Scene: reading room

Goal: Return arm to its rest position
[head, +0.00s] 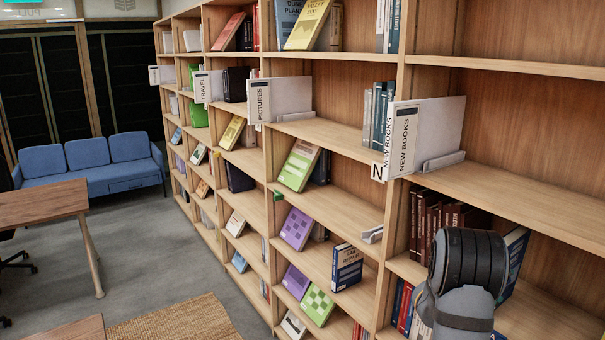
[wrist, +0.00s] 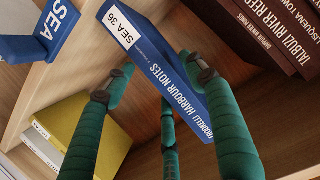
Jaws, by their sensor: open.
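My gripper (wrist: 155,72) shows in the wrist view with its green fingers spread apart. A blue book (wrist: 135,60), with a white SEA 36 label and "Harbour Notes" on its spine, lies across the view between the fingers. I cannot tell whether any finger touches it. In the head view my dark and grey arm is at the lower right, in front of the nearest shelves; the gripper's fingers are not visible there.
In the wrist view a blue SEA sign (wrist: 45,35) is at upper left, a yellow book (wrist: 75,125) at lower left and brown books (wrist: 265,30) at upper right. The head view shows a long bookcase (head: 335,205), a blue sofa (head: 90,165), a table (head: 40,202) and open floor (head: 165,255).

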